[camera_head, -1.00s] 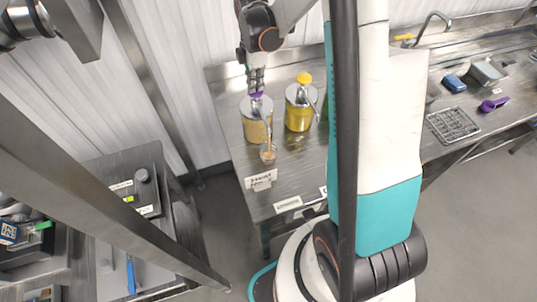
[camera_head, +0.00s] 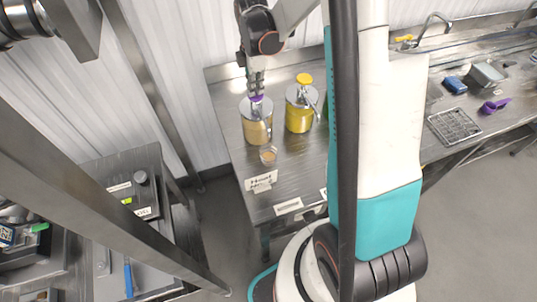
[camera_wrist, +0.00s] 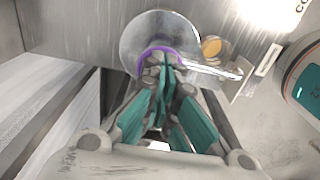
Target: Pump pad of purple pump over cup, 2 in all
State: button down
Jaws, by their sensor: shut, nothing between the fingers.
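The purple pump (camera_head: 256,127) is a canister with a metal lid and tan contents, on the left part of the steel table. Its purple pad (camera_head: 257,98) sits under my gripper (camera_head: 257,92). In the wrist view, my gripper (camera_wrist: 166,68) is shut with its fingertips over the pad, and the purple rim (camera_wrist: 146,54) shows around them. The fingertips appear to touch the pad. The cup (camera_head: 268,155) stands in front of the pump and holds something tan; it also shows in the wrist view (camera_wrist: 212,46), near the spout (camera_wrist: 215,70).
A yellow pump (camera_head: 299,112) stands just right of the purple one. A label card (camera_head: 262,181) stands at the table's front edge. A purple scoop (camera_head: 494,106), a blue item (camera_head: 454,84) and a metal rack (camera_head: 453,124) lie farther right.

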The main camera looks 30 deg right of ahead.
jog(key=shift+r+p, duration=0.85)
jog(key=shift+r, duration=0.95)
jog(key=shift+r, duration=0.1)
notch_tip(320, 180, up, 6)
jog(key=p, duration=0.3)
jog(key=shift+a, duration=0.1)
jog(key=s+a+f+m+t+b, duration=0.1)
jog(key=s+a+m+t+b, duration=0.3)
jog(key=s+a+m+b, duration=0.55)
jog(key=s+a+f+m+t+b, duration=0.2)
jog(key=s+f+m+b, duration=0.4)
jog(key=s+f+b, duration=0.3)
jog(key=s+t+b, duration=0.1)
jog(key=s+b, duration=0.1)
jog(key=b, duration=0.2)
jog(key=shift+s+f, duration=0.35)
jog(key=shift+f, duration=0.05)
